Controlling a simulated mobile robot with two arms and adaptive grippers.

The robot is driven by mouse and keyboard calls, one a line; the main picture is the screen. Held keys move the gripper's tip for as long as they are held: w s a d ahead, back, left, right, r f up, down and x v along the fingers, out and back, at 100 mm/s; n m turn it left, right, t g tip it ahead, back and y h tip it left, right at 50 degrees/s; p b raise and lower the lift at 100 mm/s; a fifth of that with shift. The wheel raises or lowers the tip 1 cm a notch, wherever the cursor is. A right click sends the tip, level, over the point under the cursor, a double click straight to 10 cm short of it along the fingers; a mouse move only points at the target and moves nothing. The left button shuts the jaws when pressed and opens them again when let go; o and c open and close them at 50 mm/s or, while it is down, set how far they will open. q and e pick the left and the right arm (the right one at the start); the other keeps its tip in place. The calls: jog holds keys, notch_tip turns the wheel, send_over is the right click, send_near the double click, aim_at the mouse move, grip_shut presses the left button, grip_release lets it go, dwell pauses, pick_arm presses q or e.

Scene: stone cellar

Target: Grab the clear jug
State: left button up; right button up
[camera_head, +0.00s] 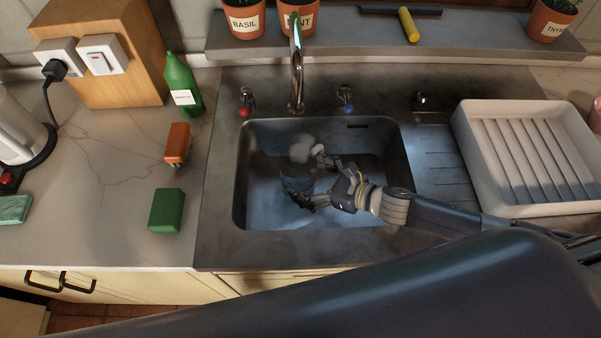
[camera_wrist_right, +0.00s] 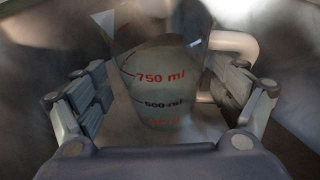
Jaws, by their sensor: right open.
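The clear jug (camera_wrist_right: 155,75) stands between the fingers in the right wrist view, with red and black volume marks and a pale handle (camera_wrist_right: 235,45) on its right side. In the head view the jug (camera_head: 297,178) is in the sink basin, dim and partly covered by the gripper. My right gripper (camera_head: 318,180) reaches into the sink from the right. Its fingers are open on both sides of the jug, and gaps show between them and its wall in the wrist view (camera_wrist_right: 165,95). My left gripper is not in view.
The sink (camera_head: 390,215) has walls around the jug, and a tap (camera_head: 297,80) rises behind. A white drying rack (camera_head: 475,150) stands right. A green bottle (camera_head: 182,85), orange brush (camera_head: 178,143) and green sponge (camera_head: 166,211) are left.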

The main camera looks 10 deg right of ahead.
aim_at(286, 171)
jog(key=shift+f+p+x, duration=0.2)
jog(key=shift+p+x, duration=0.2)
jog(key=shift+x, duration=1.65)
jog(key=shift+s+d, duration=0.1)
jog(key=shift+d, duration=0.05)
jog(key=c, duration=1.3)
jog(key=shift+r, duration=0.2)
jog(key=shift+c, duration=1.1)
